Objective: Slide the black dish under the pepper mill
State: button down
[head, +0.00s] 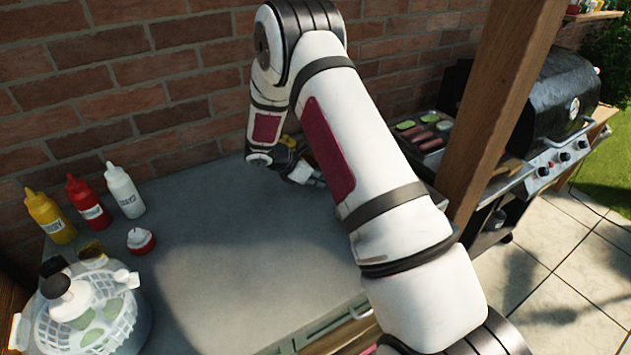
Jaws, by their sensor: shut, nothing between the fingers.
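My gripper (318,181) is low over the far right part of the grey table, near the brick wall. It is shut and empty, and my forearm hides much of it. I cannot make out the black dish or the pepper mill with certainty; my arm covers the right part of the table. A small dark-topped white piece (66,290) shows at the salad spinner at the lower left, and I cannot tell whether it is the spinner's knob or a separate thing.
The grey table (230,245) is bare in the middle. At its left stand a yellow bottle (50,218), a red bottle (88,206), a white bottle (124,190), a small red-and-white pot (140,241) and the salad spinner (128,325). A wooden post (508,100) and grill (560,105) are right.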

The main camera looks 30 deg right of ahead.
jog(key=a, duration=0.4)
jog(key=shift+w+a+r+b, duration=0.15)
jog(key=shift+a+r+b, duration=0.05)
jog(key=shift+a+b, duration=0.2)
jog(key=b+v, duration=0.1)
jog(key=v, duration=0.8)
jog(key=shift+r, duration=0.15)
